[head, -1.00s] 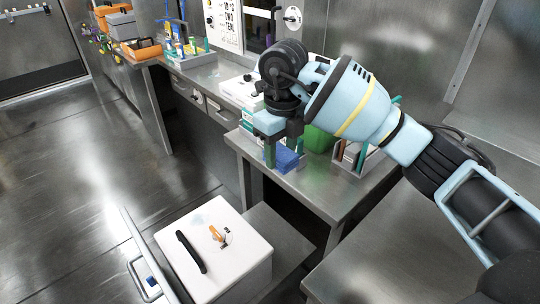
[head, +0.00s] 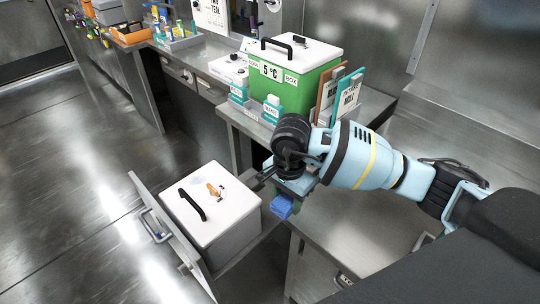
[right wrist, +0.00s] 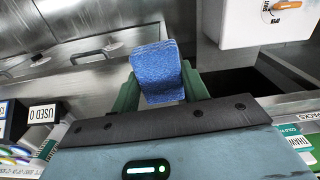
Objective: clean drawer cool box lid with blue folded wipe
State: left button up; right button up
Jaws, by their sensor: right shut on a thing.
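The drawer cool box has a white lid (head: 228,207) with a black handle and an orange dial; it sits in the pulled-out drawer (head: 146,196). The lid also shows at the top right of the right wrist view (right wrist: 235,22). My right gripper (head: 290,196) is shut on the blue folded wipe (head: 281,208), to the right of the box and apart from it. The wipe shows between the green fingers in the right wrist view (right wrist: 158,72). My left gripper is not in view.
A green cool box marked 5 °C (head: 290,85) stands on the bench behind, with teal-labelled bottles (head: 271,110) and upright boards (head: 340,95) beside it. A steel counter (head: 345,225) lies right of the drawer. The floor at left is clear.

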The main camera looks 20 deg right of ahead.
jog(key=s+f+n, duration=0.7)
jog(key=s+n, duration=0.4)
jog(key=n, duration=0.1)
jog(key=shift+s+d+f+n+p, duration=0.15)
jog(key=shift+s+f+n+p, duration=0.15)
jog(key=shift+n+p, duration=0.15)
jog(key=shift+w, duration=0.1)
